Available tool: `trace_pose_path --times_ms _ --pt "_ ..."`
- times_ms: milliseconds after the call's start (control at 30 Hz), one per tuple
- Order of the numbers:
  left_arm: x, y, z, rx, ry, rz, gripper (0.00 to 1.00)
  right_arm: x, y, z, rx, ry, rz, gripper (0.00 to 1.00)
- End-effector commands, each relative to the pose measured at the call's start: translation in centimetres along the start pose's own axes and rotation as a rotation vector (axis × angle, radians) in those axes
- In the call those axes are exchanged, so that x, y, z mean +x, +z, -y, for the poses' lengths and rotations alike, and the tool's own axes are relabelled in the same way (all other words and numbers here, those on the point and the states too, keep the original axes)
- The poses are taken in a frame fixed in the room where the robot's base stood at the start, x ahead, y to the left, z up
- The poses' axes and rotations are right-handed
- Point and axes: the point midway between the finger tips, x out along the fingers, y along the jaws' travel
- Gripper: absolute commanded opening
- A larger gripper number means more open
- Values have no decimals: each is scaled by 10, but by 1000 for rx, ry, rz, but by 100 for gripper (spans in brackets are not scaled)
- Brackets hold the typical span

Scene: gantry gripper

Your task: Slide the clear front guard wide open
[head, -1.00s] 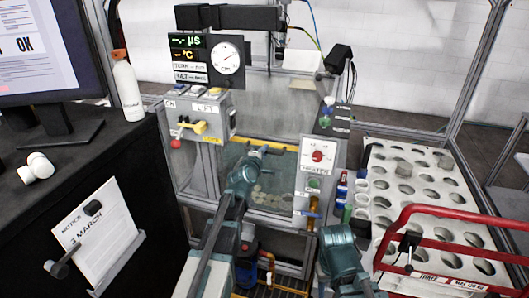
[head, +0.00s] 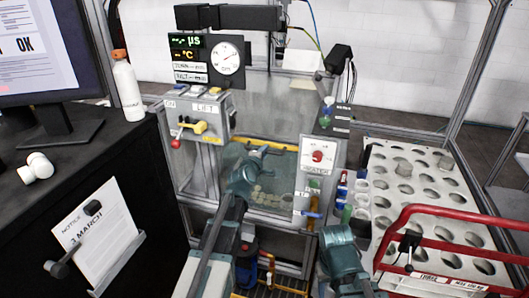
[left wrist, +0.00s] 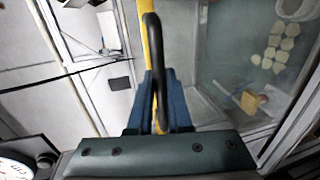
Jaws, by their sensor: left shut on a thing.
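The clear front guard (head: 285,190) is a see-through panel low on the front of the machine, with a yellow strip (head: 283,145) along its top. My left gripper (head: 258,153) is at this top edge. In the left wrist view, a black bow handle (left wrist: 150,35) beside the yellow strip (left wrist: 157,60) runs between the blue fingers of my left gripper (left wrist: 158,90), which are shut on it. Part of the guard is hidden behind my left arm. Only a teal part of my right arm shows at the bottom; its jaws are not seen.
A grey control box with a LIFT lever (head: 200,127) is left of the guard. A white panel with a red knob (head: 318,156) is right of it. A tray with round holes (head: 400,165) and a red rail (head: 450,212) stand farther right. Pale round pieces (left wrist: 280,45) lie inside.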

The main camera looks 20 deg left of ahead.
Motion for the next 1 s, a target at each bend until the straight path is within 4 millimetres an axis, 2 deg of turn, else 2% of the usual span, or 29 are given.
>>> trace_pose_path --times_ms 367,567,767,1000 --pt "0 0 3 0 -2 1 0 3 0 0 0 0 0 50" --pt "3 0 16 0 -2 1 0 16 -1 2 0 0 0 50" --pt "8 0 45 0 -2 1 0 45 -3 4 -1 0 0 50" --pt "19 0 97 0 -2 1 0 98 -6 9 -1 0 0 50"
